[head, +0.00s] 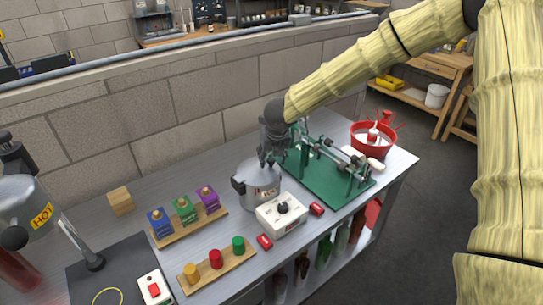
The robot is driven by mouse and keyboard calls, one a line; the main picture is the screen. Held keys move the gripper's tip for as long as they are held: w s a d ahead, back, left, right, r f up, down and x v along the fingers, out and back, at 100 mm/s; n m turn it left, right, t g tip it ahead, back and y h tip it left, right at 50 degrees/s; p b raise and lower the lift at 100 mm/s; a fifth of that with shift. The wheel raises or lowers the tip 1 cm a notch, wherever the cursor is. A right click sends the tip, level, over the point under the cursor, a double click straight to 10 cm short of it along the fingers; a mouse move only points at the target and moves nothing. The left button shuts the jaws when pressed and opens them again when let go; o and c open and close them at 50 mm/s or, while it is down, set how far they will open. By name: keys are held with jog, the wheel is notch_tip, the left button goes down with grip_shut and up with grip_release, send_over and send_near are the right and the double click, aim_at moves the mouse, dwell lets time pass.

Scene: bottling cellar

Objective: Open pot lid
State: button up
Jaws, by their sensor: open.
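A silver pot (262,192) with dark lettering, only partly readable, and a dark side handle stands upright on the grey table. Its pale lid (255,172) appears to sit on top. My gripper (270,162) points down directly over the pot, with its fingertips at or just above the lid. Its jaws are open. The gripper hides the middle of the lid, so I cannot tell whether the fingers touch a knob or are around it.
A white box with a dark knob (282,216) stands close in front of the pot. A green machine (327,170) is to its right, with a red bowl (373,138) behind. Wooden racks with coloured blocks (190,222) and cylinders (217,266) lie left. A block wall runs behind.

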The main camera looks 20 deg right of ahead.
jog(key=shift+f, duration=0.25)
jog(key=shift+w, duration=0.1)
grip_shut()
jog(key=shift+d, duration=0.1)
